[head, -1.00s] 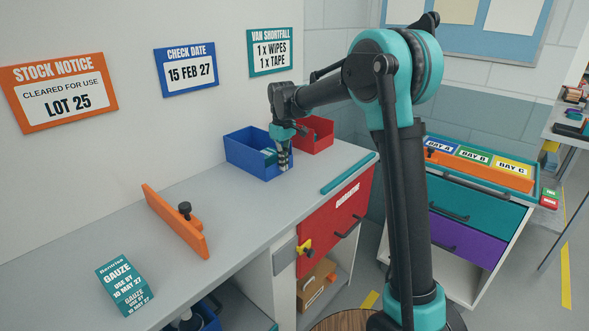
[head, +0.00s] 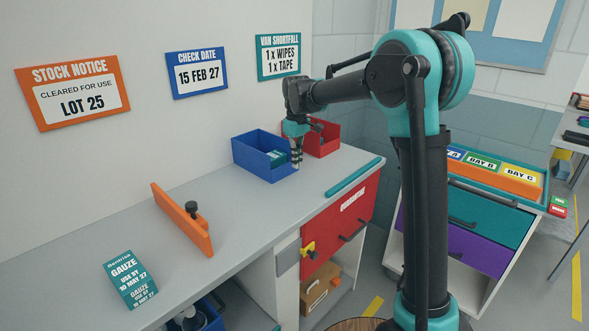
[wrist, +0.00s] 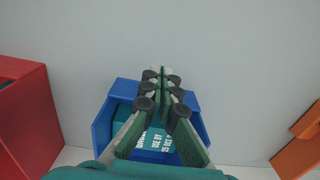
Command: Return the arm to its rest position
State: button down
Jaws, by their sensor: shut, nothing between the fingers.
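My gripper (head: 297,165) is at the end of my raised arm, in front of the right side of the blue bin (head: 262,172) in the head view. In the wrist view, my gripper (wrist: 161,75) has its fingers together and empty, with the blue bin (wrist: 102,125) behind them. A teal box with white print (wrist: 165,140) lies in the blue bin; the fingers hide part of it. The fingers appear apart from the box, though their exact height over the bin cannot be told.
A red bin (head: 325,140) stands beside the blue one. An orange divider (head: 180,220) with a black knob and a teal gauze box (head: 130,280) are on the grey counter (head: 90,265). Counter between divider and blue bin is clear.

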notch_tip(320, 180, up, 6)
jog(key=s+d+f+m+t, duration=0.1)
jog(key=s+d+f+m, duration=0.2)
jog(key=d, duration=0.6)
jog(key=s+d+f+m+t, duration=0.1)
jog(key=s+d+f+m, duration=0.1)
jog(key=s+d+f, duration=0.4)
jog(key=s+d+f+m+t, duration=0.1)
jog(key=s+d+f+m, duration=0.2)
jog(key=s+d+f, duration=0.3)
jog(key=s+d+f+m+t, duration=0.1)
jog(key=s+d+f, duration=0.5)
jog(key=s, duration=0.8)
jog(key=shift+s+f+m, duration=0.15)
jog(key=shift+f+m, duration=0.1)
jog(key=shift+m, duration=0.45)
jog(key=shift+d, duration=0.1)
